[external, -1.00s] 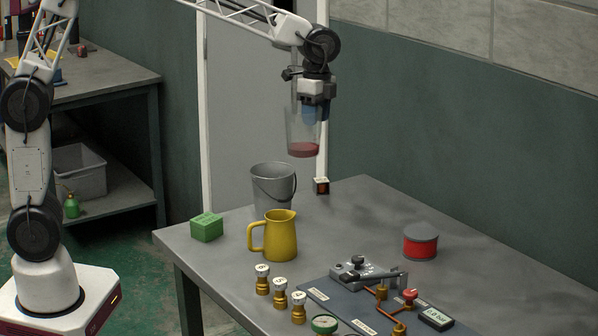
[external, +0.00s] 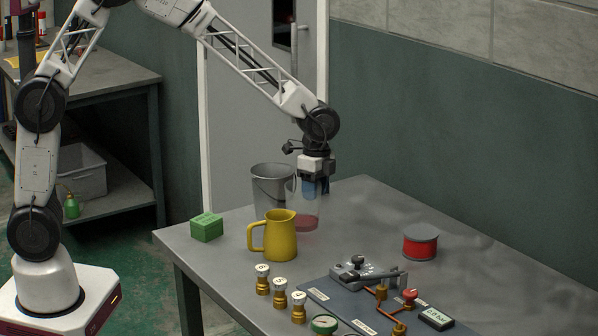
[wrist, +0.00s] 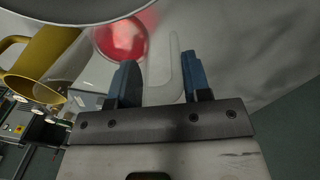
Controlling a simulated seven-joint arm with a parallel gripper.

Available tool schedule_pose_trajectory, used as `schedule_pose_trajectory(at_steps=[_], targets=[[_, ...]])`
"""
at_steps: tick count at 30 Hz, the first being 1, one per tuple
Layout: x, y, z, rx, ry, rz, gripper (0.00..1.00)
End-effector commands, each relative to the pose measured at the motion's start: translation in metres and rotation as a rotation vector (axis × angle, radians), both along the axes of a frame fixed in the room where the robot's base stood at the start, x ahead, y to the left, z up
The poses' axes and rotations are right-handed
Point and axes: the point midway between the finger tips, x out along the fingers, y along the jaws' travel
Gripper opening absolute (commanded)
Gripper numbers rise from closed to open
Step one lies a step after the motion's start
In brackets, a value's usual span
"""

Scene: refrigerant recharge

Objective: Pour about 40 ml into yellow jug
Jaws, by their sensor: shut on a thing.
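The yellow jug (external: 280,238) stands upright on the table, its handle to the left. It also shows at the left of the wrist view (wrist: 45,62). My gripper (external: 315,190) is shut on the handle of a clear container (external: 300,205), which has red liquid (external: 303,222) in its bottom. The container is upright, behind and right of the jug. I cannot tell whether its base touches the table. In the wrist view the handle (wrist: 166,65) lies between the blue fingers (wrist: 160,82), and the red liquid (wrist: 122,38) shows beyond. The jug's inside is hidden in the external view.
A grey bucket (external: 268,182) stands just left of and behind the container. A green block (external: 207,227), brass weights (external: 280,290), a valve panel (external: 345,290) with a gauge (external: 324,324), and a red-banded tin (external: 420,242) are on the table. The table's right side is mostly clear.

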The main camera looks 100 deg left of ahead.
Motion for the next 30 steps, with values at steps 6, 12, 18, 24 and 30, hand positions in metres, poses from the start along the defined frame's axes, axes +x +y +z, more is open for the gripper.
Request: schedule_pose_trajectory(at_steps=[6,12,18,24,30], targets=[[0.000,0.000,-0.009,0.001,-0.001,0.000,0.04],[0.000,0.000,-0.009,0.001,-0.001,0.000,0.04],[-0.001,-0.002,-0.007,0.021,-0.007,0.001,0.04],[-0.003,-0.008,0.001,0.087,-0.032,0.001,0.04],[-0.005,-0.018,0.018,0.199,-0.072,-0.001,0.04]])
